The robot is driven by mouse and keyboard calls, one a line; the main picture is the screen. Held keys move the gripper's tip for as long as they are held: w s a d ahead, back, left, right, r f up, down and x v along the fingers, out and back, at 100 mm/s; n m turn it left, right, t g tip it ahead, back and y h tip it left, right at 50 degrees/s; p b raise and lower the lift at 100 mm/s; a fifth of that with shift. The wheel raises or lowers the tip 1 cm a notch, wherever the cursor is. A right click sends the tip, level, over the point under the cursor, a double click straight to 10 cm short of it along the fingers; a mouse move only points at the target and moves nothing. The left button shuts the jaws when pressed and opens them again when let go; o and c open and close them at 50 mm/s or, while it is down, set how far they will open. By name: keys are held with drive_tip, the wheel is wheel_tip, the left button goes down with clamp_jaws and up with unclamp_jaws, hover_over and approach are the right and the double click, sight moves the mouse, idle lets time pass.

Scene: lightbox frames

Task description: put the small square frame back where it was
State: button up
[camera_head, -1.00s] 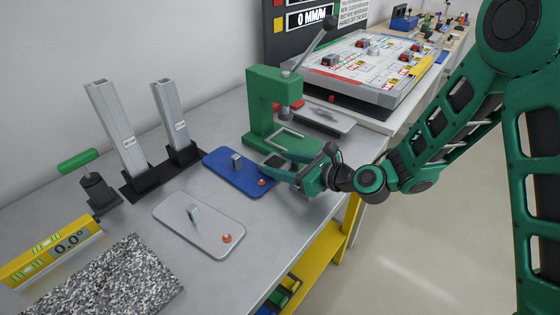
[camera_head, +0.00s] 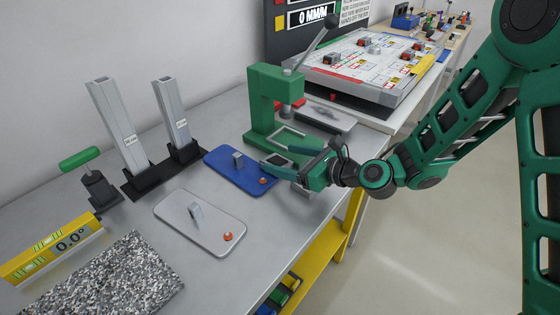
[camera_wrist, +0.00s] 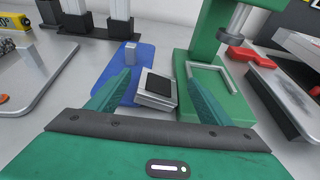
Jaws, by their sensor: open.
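A small silver square frame (camera_wrist: 157,85) with a dark centre lies on the bench side, by the right edge of the blue plate (camera_wrist: 120,66). It also shows as a dark square in the head view (camera_head: 279,160). My gripper (camera_wrist: 158,76) is open, with one green finger on each side of the small frame. I cannot tell whether a finger touches it. A larger thin silver frame (camera_wrist: 232,68) lies on the base of the green press (camera_head: 270,100), just right of my fingers.
The blue plate carries a small upright block and an orange knob. A pale plate (camera_head: 178,208) lies nearer, with two upright posts (camera_head: 122,130) behind. A grey plate (camera_head: 325,118) is beyond the press. The bench edge runs beneath my wrist.

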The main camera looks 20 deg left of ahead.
drive_tip(key=v, duration=1.1)
drive_tip(key=shift+s, duration=0.1)
drive_tip(key=shift+d, duration=0.15)
drive_tip(key=d+n, duration=0.1)
drive_tip(key=d, duration=0.1)
drive_tip(key=d+n+h, duration=0.1)
drive_tip(key=d+n, duration=0.1)
drive_tip(key=d+f+n+g+h, duration=0.1)
drive_tip(key=d+n, duration=0.1)
drive_tip(key=s+d+f+n+g+h, duration=0.15)
drive_tip(key=d+n+h, duration=0.25)
drive_tip(key=d, duration=0.8)
drive_tip(key=s+d+n+h, duration=0.3)
drive_tip(key=d+n+h, duration=0.15)
drive_tip(key=d, duration=0.85)
drive_tip(key=s+d+r+n+g+h, duration=0.1)
drive_tip(key=s+d+r, duration=0.2)
drive_tip(key=s+d, duration=0.4)
drive_tip(key=s+d+r+n+g+h, duration=0.1)
drive_tip(key=s+d+r+g, duration=0.1)
drive_tip(key=s+d, duration=0.6)
drive_tip(key=s, duration=0.3)
drive_tip(key=shift+s+d+r+n+h, duration=0.15)
drive_tip(key=shift+s+r+n+h, duration=0.2)
drive_tip(key=shift+r, duration=0.05)
